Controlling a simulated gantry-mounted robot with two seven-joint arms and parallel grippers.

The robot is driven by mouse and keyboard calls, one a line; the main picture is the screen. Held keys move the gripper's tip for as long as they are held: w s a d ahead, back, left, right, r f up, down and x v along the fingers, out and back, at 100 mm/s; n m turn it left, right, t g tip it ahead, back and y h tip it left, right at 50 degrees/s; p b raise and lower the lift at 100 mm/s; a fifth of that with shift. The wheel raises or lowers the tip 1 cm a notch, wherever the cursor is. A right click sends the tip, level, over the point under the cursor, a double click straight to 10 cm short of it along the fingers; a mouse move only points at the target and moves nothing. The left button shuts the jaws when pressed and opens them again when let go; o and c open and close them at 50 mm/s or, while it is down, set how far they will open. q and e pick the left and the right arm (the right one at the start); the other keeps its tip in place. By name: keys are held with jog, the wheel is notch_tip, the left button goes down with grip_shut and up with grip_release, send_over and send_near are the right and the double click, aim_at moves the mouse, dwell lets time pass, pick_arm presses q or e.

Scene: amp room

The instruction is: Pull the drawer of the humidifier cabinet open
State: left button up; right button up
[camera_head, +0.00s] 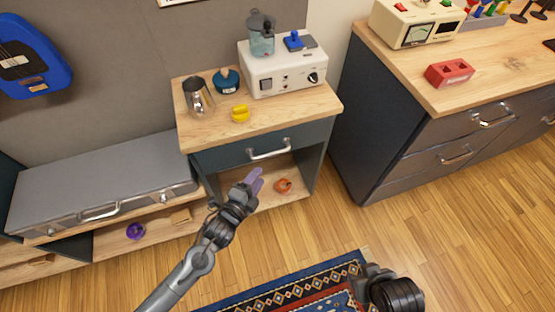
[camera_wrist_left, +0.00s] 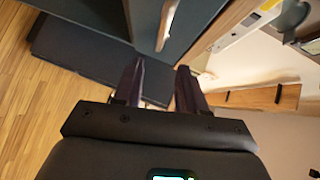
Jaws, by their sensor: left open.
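The humidifier cabinet (camera_head: 300,112) has a light wood top and a dark teal drawer (camera_head: 225,154) that sits shut. A silver bar handle (camera_head: 268,150) is on the drawer front. My left gripper (camera_head: 257,180) is just in front of and below the handle, with purple-grey fingers open and empty. In the left wrist view the two fingers (camera_wrist_left: 160,78) are spread, and the handle (camera_wrist_left: 167,24) lies ahead of the gap between them, apart from both. Part of my right arm shows at the bottom right of the head view; its fingers cannot be made out.
On the top stand a white humidifier (camera_head: 283,74), a glass jar (camera_head: 198,97), a blue pot (camera_head: 227,82) and a yellow item (camera_head: 240,113). An orange item (camera_head: 283,185) is on the open shelf below. A grey case (camera_head: 100,185) is left; a dark cabinet (camera_head: 390,130) is right.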

aim_at(270, 155)
pick_arm(q)
jog(key=shift+w+a+b+x, duration=0.15)
jog(key=shift+b+x, duration=0.8)
jog(key=shift+x, duration=1)
jog(key=shift+a+b+x, duration=0.15)
jog(key=shift+b+x, duration=0.85)
jog(key=shift+x, duration=0.95)
jog(key=shift+w+a+b+x, duration=0.15)
jog(key=shift+b+x, duration=0.8)
jog(key=shift+x, duration=1)
pick_arm(e)
notch_tip(270, 155, down, 7)
jog(key=shift+s+a, duration=0.15)
jog(key=shift+s, duration=0.1)
pick_arm(q)
jog(key=shift+f, duration=0.15)
pick_arm(e)
jog(key=shift+f, duration=0.1)
pick_arm(q)
jog(key=shift+s, duration=0.1)
jog(key=shift+c, duration=0.5)
grip_shut()
